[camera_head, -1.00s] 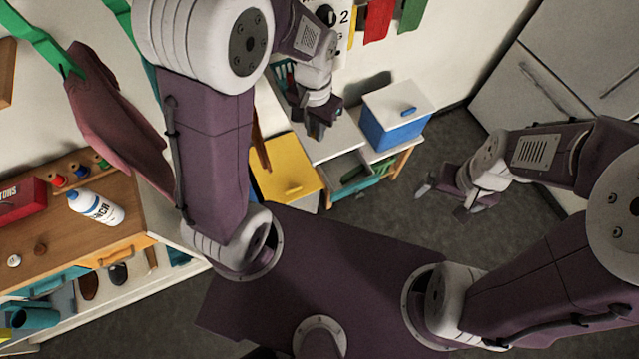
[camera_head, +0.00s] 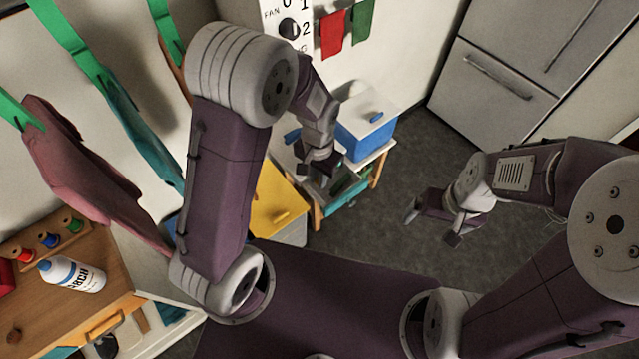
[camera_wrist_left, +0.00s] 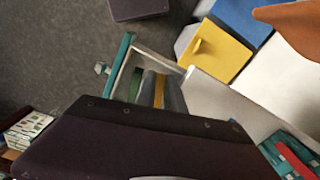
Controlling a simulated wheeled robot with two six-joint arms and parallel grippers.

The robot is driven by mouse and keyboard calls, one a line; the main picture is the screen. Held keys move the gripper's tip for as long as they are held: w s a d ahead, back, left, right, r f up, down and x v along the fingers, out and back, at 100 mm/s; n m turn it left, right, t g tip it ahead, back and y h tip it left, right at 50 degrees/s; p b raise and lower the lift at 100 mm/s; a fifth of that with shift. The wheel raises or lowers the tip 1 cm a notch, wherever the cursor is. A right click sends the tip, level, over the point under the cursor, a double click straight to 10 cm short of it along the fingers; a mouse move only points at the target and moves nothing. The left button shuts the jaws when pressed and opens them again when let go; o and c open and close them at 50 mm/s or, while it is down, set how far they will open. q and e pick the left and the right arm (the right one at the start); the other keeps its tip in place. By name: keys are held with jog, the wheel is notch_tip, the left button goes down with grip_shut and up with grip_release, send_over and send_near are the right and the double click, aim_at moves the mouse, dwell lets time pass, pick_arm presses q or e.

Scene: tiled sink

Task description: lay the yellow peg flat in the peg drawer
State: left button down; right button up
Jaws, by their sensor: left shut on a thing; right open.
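My left gripper (camera_head: 315,176) is at the open peg drawer (camera_head: 346,202), beside the white-topped counter. In the left wrist view, its two grey fingers are shut on the yellow peg (camera_wrist_left: 159,91), which shows as a narrow yellow strip between them. The drawer (camera_wrist_left: 122,58) has a teal front and pale walls, and the fingers appear over its opening. A green piece (camera_wrist_left: 136,84) shows inside, next to the fingers. I cannot tell whether the peg touches the drawer floor. My right gripper (camera_head: 432,224) is open and empty over the floor at the right.
A blue box with a white lid (camera_head: 366,132) stands behind the drawer. A yellow-topped cabinet (camera_head: 277,205) is left of it. A wooden unit with a white bottle (camera_head: 72,274) is at the far left. The grey floor right of the drawer is clear.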

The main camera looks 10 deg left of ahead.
aim_at(319, 192)
pick_arm(q)
notch_tip(319, 192, down, 4)
jog(key=shift+s+r, duration=0.1)
jog(key=shift+f, duration=0.2)
jog(key=shift+f, duration=0.1)
jog(key=c, duration=1.7)
grip_release()
jog(key=shift+r, duration=0.3)
notch_tip(319, 192, up, 12)
jog(key=shift+f, duration=0.1)
